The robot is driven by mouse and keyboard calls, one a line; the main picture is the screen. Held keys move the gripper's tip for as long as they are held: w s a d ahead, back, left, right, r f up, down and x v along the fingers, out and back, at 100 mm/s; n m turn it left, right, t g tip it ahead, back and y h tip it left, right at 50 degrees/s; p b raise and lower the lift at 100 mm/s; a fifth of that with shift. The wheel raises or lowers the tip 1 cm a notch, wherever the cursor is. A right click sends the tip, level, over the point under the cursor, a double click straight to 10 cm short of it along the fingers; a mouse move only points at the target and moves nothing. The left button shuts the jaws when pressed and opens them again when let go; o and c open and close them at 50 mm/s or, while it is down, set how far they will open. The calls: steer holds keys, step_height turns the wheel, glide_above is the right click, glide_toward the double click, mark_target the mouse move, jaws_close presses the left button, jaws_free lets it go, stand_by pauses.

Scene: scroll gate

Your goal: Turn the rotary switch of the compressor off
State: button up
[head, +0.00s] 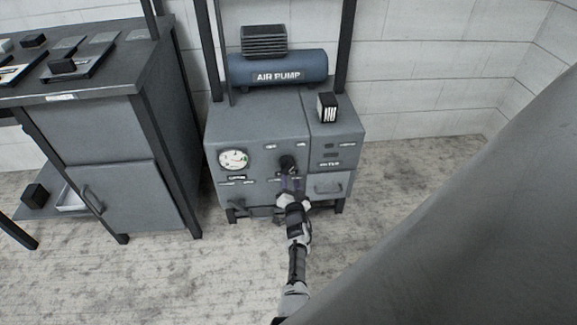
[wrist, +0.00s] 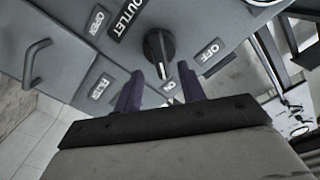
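The compressor (head: 262,130) is a grey cabinet with a blue "AIR PUMP" tank on top. Its rotary switch (head: 288,163) is a black round knob on the front panel. In the wrist view the knob (wrist: 159,45) has a pale bar pointing down toward the "ON" label (wrist: 169,89); the "OFF" label (wrist: 208,52) is to its right. My gripper (head: 290,184) is just in front of and below the knob. In the wrist view my gripper's two purple fingers (wrist: 159,76) are apart with nothing between them, and the knob lies just beyond the tips.
A grey workbench (head: 105,125) with small items on top stands on the left. The floor (head: 200,280) in front is clear.

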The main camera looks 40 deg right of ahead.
mark_target(289, 172)
steer(key=b+x, duration=0.4)
steer(key=shift+w+d+f, duration=0.1)
steer(key=shift+w+f, duration=0.05)
steer(key=shift+f, duration=0.1)
steer(key=shift+w+d+r+b, duration=0.25)
steer(key=shift+w+d+b, duration=0.2)
steer(key=shift+w+b, duration=0.3)
jaws_close()
